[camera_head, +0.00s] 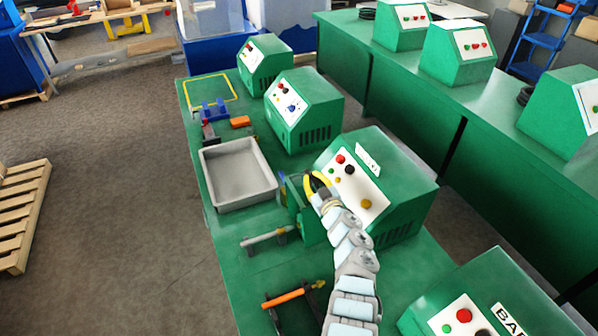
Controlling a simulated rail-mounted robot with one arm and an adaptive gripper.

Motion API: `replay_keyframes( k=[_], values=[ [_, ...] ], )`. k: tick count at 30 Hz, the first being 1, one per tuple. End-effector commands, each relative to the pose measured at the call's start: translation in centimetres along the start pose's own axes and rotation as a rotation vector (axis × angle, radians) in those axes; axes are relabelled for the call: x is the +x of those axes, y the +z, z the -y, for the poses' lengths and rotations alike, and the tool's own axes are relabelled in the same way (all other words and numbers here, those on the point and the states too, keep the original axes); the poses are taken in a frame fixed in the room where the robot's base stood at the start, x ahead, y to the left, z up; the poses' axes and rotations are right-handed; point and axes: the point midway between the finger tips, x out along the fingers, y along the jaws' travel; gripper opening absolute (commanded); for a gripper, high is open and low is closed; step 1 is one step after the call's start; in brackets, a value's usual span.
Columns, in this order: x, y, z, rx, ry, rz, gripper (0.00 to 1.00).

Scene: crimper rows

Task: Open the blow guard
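A green crimper machine (405,185) with a white button panel stands on the green bench. On its left side is a small green upright part (293,192) with a blue edge, which may be the blow guard; it is too small to be sure. My arm reaches up from the bottom of the picture. A yellow curved piece shows around the gripper's end. The fingertips are too small and partly hidden, so I cannot tell whether they touch anything or are open.
A grey tray (207,178) is left of the machine. A grey-handled tool (268,237) and an orange-handled tool (292,295) rest on holders nearer me. Another machine (310,108) stands behind, and one (480,285) at bottom right. Blue and orange items lie behind the tray.

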Motion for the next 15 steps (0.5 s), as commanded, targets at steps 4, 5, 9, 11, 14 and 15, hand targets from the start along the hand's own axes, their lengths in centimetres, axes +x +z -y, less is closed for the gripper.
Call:
replay_keyframes(
  k=[4, 5, 9, 11, 14, 15],
  values=[
    [-0.39, 0.0, -0.49, -0.013, 0.009, 0.002, 0.0],
    [-0.39, 0.03, -0.49, -0.013, 0.009, 0.002, 0.0],
    [-0.36, 0.02, -0.48, -0.013, 0.009, 0.001, 0.0],
    [-0.36, 0.02, -0.48, -0.013, 0.009, 0.001, 0.0],
    [-0.35, 0.02, -0.48, -0.013, 0.009, 0.001, 0.28],
    [-0.36, 0.02, -0.48, -0.013, 0.009, 0.001, 0.39]
  ],
)
